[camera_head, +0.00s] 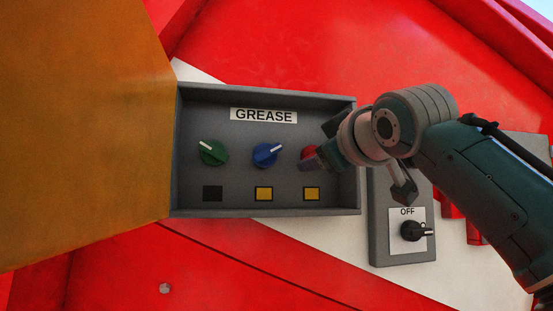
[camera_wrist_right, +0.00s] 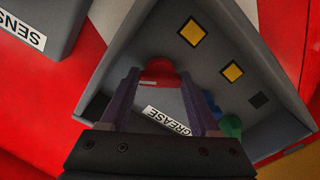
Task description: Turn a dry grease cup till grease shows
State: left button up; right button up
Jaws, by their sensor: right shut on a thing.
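A grey box labelled GREASE (camera_head: 264,116) holds a green knob (camera_head: 213,153), a blue knob (camera_head: 266,154) and a red knob (camera_head: 308,152) in a row. Below them, the window under green is dark (camera_head: 213,193); the windows under blue (camera_head: 264,194) and red (camera_head: 311,194) are yellow. My right gripper (camera_head: 311,161) reaches into the box from the right and is shut on the red knob, partly hiding it. In the right wrist view the red knob (camera_wrist_right: 161,78) sits between the two fingers. My left gripper is not in view.
An orange-yellow panel (camera_head: 80,130) stands along the box's left side. A grey switch plate with a black knob (camera_head: 411,231) marked OFF is at lower right, below my right arm. The box walls (camera_head: 354,185) surround the knobs closely.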

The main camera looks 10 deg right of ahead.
jog(key=shift+m, duration=0.3)
dwell(0.4)
jog(key=o, duration=1.4)
jog(key=shift+c, duration=0.2)
jog(key=shift+s, duration=0.1)
jog(key=s+p, duration=0.1)
jog(key=s, duration=0.8)
jog(key=shift+s+d, duration=0.2)
jog(key=shift+s, duration=0.15)
